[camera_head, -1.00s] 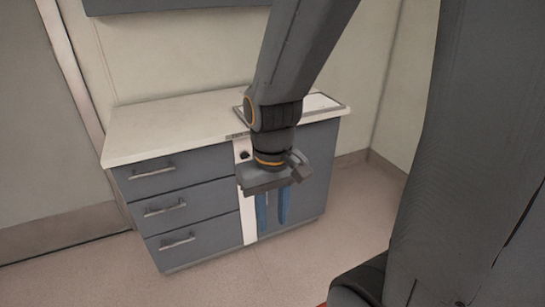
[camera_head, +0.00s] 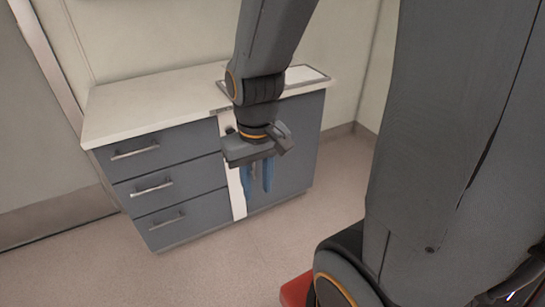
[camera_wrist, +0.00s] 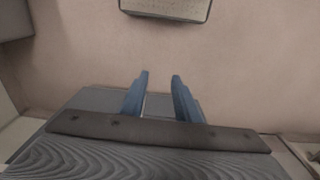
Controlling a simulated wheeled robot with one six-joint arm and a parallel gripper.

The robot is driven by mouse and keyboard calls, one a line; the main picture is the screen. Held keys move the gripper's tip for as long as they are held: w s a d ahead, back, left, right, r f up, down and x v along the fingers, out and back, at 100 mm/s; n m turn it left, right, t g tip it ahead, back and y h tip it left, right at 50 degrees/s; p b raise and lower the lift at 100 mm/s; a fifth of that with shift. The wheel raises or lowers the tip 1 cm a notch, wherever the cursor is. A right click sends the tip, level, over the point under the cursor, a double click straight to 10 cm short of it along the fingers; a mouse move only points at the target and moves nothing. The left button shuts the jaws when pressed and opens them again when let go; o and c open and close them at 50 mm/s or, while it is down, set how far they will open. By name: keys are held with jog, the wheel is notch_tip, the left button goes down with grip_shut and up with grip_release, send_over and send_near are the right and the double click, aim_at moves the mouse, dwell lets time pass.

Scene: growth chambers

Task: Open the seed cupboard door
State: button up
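A grey cabinet with a pale worktop (camera_head: 150,97) stands against the wall in the head view. A plain grey door (camera_head: 297,145) fills its right part, beside a white vertical strip (camera_head: 237,192); the door looks closed. No door handle shows clearly; my gripper covers the door's left side. My gripper (camera_head: 258,188) hangs with its blue fingers pointing down in front of the door's left edge. In the wrist view, the two fingers (camera_wrist: 160,78) stand apart, with nothing clearly held between them. I cannot tell whether they touch the door.
Several drawers with bar handles (camera_head: 153,187) fill the cabinet's left part. A flat framed panel (camera_head: 305,74) lies at the worktop's right end. Open floor (camera_head: 200,270) lies in front of the cabinet. A wall (camera_head: 370,70) stands to the right.

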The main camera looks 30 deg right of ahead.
jog(key=w+d+f+m+t+h+b, duration=0.1)
jog(key=w+d+f+t+b, duration=0.45)
jog(key=w+f+b, duration=0.55)
jog(key=w+d+f+t+h+b, duration=0.1)
jog(key=w+d+f+t+b, duration=0.6)
jog(key=w+f, duration=0.55)
jog(key=w+d+f+m+t+h+b, duration=0.1)
jog(key=w+d+f+t+b, duration=0.3)
jog(key=w+f+b, duration=0.75)
jog(key=w+d+r+b, duration=0.1)
jog(key=w, duration=0.7)
jog(key=shift+w+d+b, duration=0.15)
jog(key=shift+d+b, duration=0.05)
jog(key=shift+b, duration=0.1)
jog(key=shift+t, duration=0.25)
grip_shut()
